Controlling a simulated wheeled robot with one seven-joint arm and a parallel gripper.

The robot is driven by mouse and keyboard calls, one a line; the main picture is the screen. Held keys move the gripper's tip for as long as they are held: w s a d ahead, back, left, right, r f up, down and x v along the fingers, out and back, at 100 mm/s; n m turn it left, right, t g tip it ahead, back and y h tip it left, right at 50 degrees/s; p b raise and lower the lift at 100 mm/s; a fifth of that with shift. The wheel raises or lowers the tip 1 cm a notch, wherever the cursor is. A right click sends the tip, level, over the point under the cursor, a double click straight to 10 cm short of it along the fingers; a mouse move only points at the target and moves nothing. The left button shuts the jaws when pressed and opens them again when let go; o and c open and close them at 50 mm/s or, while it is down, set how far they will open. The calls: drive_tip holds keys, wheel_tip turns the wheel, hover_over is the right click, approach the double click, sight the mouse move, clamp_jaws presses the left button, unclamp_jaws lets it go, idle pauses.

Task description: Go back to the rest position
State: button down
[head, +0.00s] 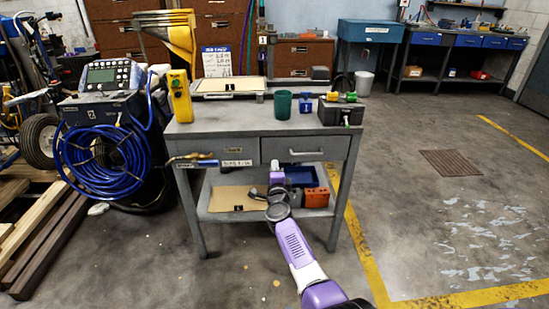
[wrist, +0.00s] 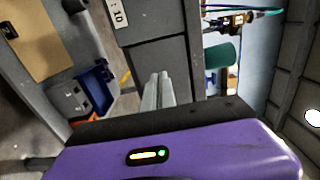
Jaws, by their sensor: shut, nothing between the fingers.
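My purple and white arm reaches from the bottom of the head view to the grey workbench (head: 225,130). My gripper (head: 276,166) is in front of the bench, just below the right drawer (head: 305,149); its fingertips are hard to make out there. In the wrist view, the two grey fingers of my gripper (wrist: 160,80) lie side by side, shut and empty. The drawer front shows behind them. I cannot tell the gap between the fingers and the bench.
A green cup (head: 283,104), a yellow handheld device (head: 179,96) and a dark box (head: 340,110) stand on the bench. The lower shelf holds a cardboard sheet (head: 236,199), a blue bin (head: 302,176) and an orange box (head: 316,197). Floor to the right is clear.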

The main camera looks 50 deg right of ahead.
drive_tip(key=p+v, duration=0.2)
drive_tip(key=v, duration=0.4)
drive_tip(key=s+a+r+n+t+y+p, duration=0.1)
drive_tip(key=s+a+r+n+t, duration=0.3)
drive_tip(key=a+r+n, duration=0.35)
drive_tip(key=s+a+r+n+t+y+p, duration=0.15)
drive_tip(key=s+a+n+y, duration=0.25)
drive_tip(key=s+a+n, duration=0.5)
drive_tip(key=s+a+r+n+t+y+p, duration=0.1)
drive_tip(key=s+a+r+n+y+p, duration=0.3)
drive_tip(key=s+a, duration=0.5)
drive_tip(key=s+a+r+n+g+y+p, duration=0.1)
drive_tip(key=s+a+r+n+y+p, duration=0.1)
drive_tip(key=s+a, duration=0.5)
drive_tip(key=s+a+r+n+g+y+p, duration=0.2)
drive_tip(key=s+a+r+n, duration=0.2)
drive_tip(key=s+a, duration=0.3)
drive_tip(key=s+n, duration=0.1)
drive_tip(key=s, duration=0.3)
drive_tip(key=shift+s+a+r+y+p, duration=0.2)
drive_tip(key=shift+s+a+y+p, duration=0.1)
drive_tip(key=shift+a+y, duration=0.1)
drive_tip(key=shift+n, duration=0.25)
